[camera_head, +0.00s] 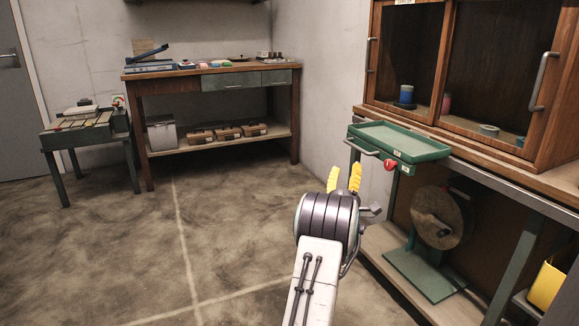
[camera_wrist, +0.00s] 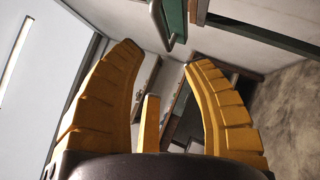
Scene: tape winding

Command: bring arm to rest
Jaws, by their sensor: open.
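My arm reaches forward from the bottom of the head view. My gripper (camera_head: 344,178) shows as two yellow fingers above its rounded grey wrist, left of the green tray (camera_head: 395,141). The gripper is in the air, over the floor in the picture, and I see no object held.
A wooden cabinet (camera_head: 429,118) with spools stands on the right bench. A green stand with a round disc (camera_head: 438,217) is below, beside a yellow bin (camera_head: 548,284). A workbench (camera_head: 215,72) and small table (camera_head: 90,131) stand at the back. The left floor is clear.

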